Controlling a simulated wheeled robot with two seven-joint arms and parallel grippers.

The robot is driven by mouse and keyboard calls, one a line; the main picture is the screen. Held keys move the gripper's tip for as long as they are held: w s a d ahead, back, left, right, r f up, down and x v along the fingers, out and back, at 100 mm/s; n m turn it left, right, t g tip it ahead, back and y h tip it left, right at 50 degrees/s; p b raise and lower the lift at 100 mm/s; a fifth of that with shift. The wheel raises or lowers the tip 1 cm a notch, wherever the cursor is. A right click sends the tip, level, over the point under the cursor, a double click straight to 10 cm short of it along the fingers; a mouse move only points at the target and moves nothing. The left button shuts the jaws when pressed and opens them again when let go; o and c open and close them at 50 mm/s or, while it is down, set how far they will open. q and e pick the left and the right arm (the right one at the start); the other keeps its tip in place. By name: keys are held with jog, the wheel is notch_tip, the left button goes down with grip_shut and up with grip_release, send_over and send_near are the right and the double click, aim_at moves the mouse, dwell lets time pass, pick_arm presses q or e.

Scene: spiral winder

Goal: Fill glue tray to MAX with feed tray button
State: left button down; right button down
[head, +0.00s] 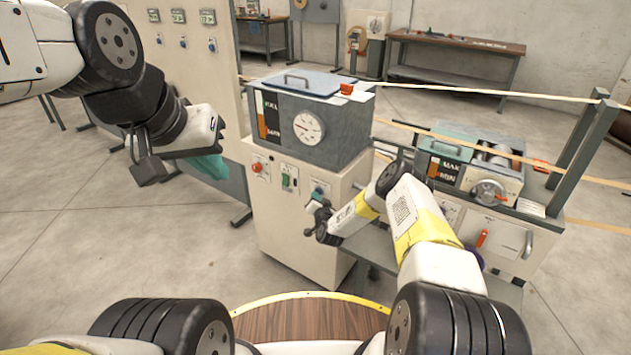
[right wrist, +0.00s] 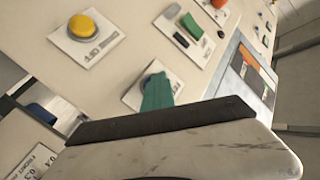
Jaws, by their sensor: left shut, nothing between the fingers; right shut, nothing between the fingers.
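The glue tray (head: 435,165) is at the right, with a MAX/MIN scale on its front; I cannot read its glue level. The pale control panel (head: 300,215) below the grey tank carries a red button (head: 257,168), a green and black switch (head: 289,180) and, in the right wrist view, a yellow button (right wrist: 82,27). My right gripper (head: 318,188) is shut at the panel's right part. In the right wrist view its teal fingertips (right wrist: 157,92) cover a labelled plate (right wrist: 133,97); contact is unclear. My left gripper (head: 210,166) is shut and empty, left of the tank.
The grey tank (head: 345,125) has a round dial and its own MAX/MIN scale. Grey posts (head: 580,150) stand at the right, with pale strips running across. A workbench (head: 455,60) stands at the back. The floor at the left is clear.

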jog(key=shift+s+a, duration=0.45)
jog(key=shift+s, duration=0.25)
jog(key=shift+a, duration=0.1)
jog(key=s+a, duration=0.1)
jog(key=s, duration=0.1)
jog(key=s+a, duration=0.1)
jog(key=s, duration=0.1)
jog(key=shift+a, duration=0.4)
dwell(1.0)
